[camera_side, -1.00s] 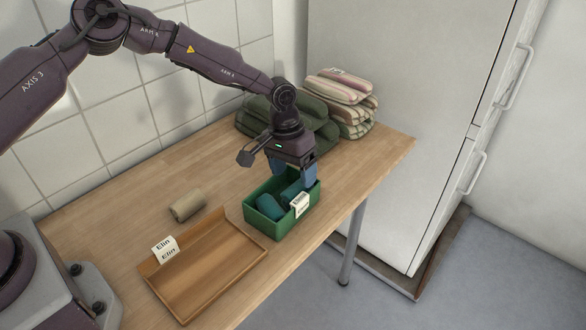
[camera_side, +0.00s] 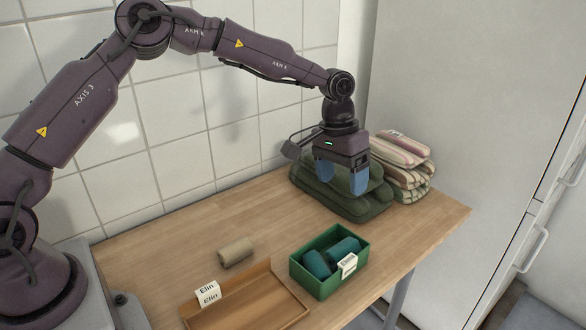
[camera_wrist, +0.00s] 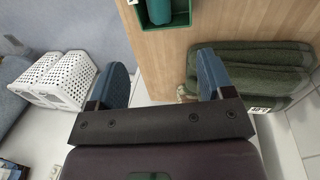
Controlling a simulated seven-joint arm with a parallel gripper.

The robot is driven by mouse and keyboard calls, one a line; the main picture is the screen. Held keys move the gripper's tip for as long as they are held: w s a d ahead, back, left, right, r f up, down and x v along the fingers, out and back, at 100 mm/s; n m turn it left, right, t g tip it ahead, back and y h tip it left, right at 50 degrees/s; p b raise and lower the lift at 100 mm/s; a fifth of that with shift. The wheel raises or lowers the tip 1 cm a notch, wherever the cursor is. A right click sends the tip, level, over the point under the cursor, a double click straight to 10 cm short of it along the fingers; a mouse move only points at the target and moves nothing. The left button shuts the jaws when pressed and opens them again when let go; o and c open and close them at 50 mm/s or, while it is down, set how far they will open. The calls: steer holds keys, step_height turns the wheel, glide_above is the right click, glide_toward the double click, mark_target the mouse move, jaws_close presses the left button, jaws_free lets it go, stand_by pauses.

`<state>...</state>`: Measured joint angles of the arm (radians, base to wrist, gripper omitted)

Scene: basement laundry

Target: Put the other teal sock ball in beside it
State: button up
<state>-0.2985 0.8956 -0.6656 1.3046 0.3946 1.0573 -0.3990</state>
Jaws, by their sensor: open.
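Two teal sock balls lie side by side in the green box, the left one (camera_side: 316,264) and the right one (camera_side: 345,249). The green box (camera_side: 303,277) stands near the front edge of the table with a small white label on its front. One teal sock ball shows there in part at the top edge; the other is out of frame.
A beige rolled sock ball (camera_side: 236,252) lies left of the box. A wooden tray (camera_side: 262,304) labelled "Elin" is at the front. Folded green towels (camera_side: 330,199) and striped ones (camera_side: 402,166) are stacked at the back. White baskets (camera_wrist: 68,80) show in the wrist view.

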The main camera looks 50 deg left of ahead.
steer(key=s+a+r+m+t+y, duration=0.1)
steer(key=s+a+r+t+y, duration=0.15)
steer(key=s+r, duration=1.1)
steer(key=s+a+r+t, duration=0.1)
steer(key=s+a, duration=0.1)
steer(key=s, duration=0.6)
steer(key=s+a+r+t, duration=0.2)
steer(key=s, duration=0.7)
steer(key=shift+s+a, duration=0.25)
steer(key=shift+a, duration=0.15)
